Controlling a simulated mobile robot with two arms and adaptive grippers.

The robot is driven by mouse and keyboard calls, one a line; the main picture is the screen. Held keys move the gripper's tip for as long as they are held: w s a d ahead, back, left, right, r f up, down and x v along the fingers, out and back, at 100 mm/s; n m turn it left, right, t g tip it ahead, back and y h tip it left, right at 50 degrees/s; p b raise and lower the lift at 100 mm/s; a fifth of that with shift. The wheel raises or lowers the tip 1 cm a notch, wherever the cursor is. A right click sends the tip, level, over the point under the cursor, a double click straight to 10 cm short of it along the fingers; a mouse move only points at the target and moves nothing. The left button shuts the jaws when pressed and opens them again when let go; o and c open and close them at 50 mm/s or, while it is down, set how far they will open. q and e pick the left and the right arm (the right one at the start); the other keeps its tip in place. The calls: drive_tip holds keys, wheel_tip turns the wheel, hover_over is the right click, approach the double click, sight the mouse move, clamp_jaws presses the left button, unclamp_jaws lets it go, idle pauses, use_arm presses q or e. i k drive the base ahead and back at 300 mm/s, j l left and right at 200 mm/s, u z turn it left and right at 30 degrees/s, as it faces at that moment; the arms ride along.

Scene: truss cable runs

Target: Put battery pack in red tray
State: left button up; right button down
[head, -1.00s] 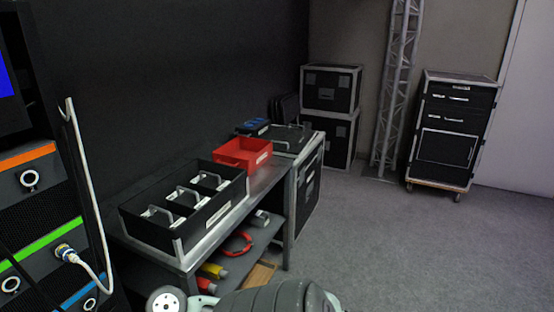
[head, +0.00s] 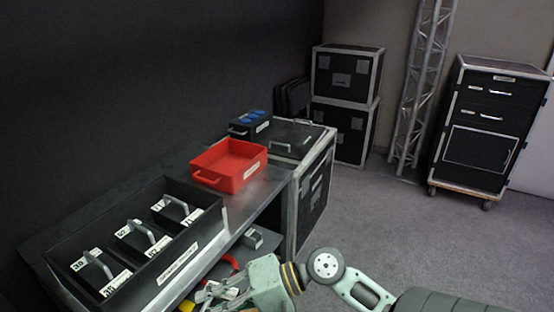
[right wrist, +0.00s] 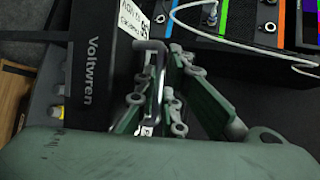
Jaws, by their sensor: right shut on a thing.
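The red tray (head: 230,165) stands on the bench beyond the black case, with its visible inside empty. My right gripper (head: 222,292) is low in the head view, in front of the bench's front edge. In the right wrist view my right gripper (right wrist: 158,92) is shut on the grey handle of a black battery pack (right wrist: 88,85) lettered "Voltwren", with a white label on top. In the head view this held pack cannot be made out. Several handled, labelled packs (head: 140,238) sit in the black case (head: 185,262). My left gripper is not in view.
A black box with blue sockets (head: 250,125) stands behind the red tray. A flight case (head: 312,185) adjoins the bench's far end. Loose items lie on the lower shelf. A wheeled drawer case (head: 490,125) and truss (head: 422,85) stand farther back. The right floor is open.

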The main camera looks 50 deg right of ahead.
sight(231, 171)
drive_tip(key=i+l, duration=0.15)
drive_tip(key=l, duration=0.25)
drive_tip(key=i+l, duration=0.1)
drive_tip(key=l, duration=0.25)
drive_tip(key=i+l+z, duration=0.1)
drive_tip(key=l, duration=0.3)
drive_tip(key=i+l, duration=0.2)
drive_tip(key=l, duration=0.2)
